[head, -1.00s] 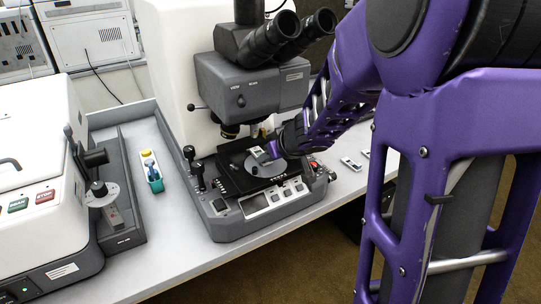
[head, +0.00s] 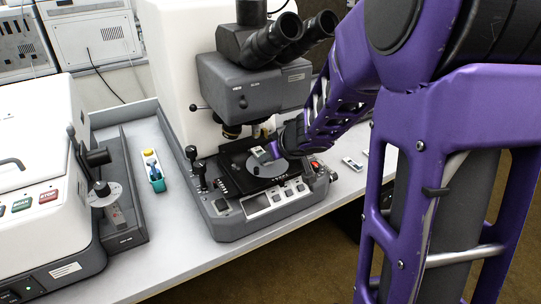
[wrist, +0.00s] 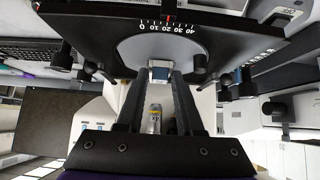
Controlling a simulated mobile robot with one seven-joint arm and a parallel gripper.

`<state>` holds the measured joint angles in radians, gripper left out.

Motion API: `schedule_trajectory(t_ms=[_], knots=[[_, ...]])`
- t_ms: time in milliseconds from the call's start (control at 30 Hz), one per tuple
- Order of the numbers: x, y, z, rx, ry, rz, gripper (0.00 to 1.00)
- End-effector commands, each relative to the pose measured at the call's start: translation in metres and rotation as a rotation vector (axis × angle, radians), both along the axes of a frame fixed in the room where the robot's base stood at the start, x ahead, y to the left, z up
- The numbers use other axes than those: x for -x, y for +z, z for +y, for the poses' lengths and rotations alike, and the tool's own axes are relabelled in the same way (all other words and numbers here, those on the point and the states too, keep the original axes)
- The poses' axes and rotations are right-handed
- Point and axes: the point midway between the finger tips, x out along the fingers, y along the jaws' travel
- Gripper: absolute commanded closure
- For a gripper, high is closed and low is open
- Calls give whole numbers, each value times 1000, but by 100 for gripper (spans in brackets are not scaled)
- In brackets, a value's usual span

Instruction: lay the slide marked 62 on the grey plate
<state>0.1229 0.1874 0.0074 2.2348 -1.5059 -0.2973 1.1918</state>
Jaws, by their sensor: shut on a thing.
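The grey plate (head: 290,169) is a round disc on the microscope's black stage. In the wrist view the grey plate (wrist: 128,50) has a printed scale along the stage rim beside it. My gripper (head: 274,150) is over the plate, coming in from the right. The slide (head: 261,154) shows at the fingertips in the head view. Its mark is not readable, and I cannot tell whether it touches the plate.
The microscope's objectives (head: 232,131) hang close behind my gripper. Control knobs (head: 194,160) stand left of the stage. Another slide (head: 352,163) lies on the bench to the right. A teal holder (head: 155,178) stands on the left, beside a white instrument (head: 30,150).

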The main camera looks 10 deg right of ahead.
Motion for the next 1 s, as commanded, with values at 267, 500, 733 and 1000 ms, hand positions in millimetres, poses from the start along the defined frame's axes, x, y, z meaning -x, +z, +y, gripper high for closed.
schedule_trajectory(t_ms=[267, 500, 733, 1000], knots=[[0, 0, 0, 0, 0, 0, 100], [0, -3, 0, -1, -1, 0, 100], [0, -3, 0, -1, -1, 0, 39], [0, -3, 0, 0, 0, 0, 29]])
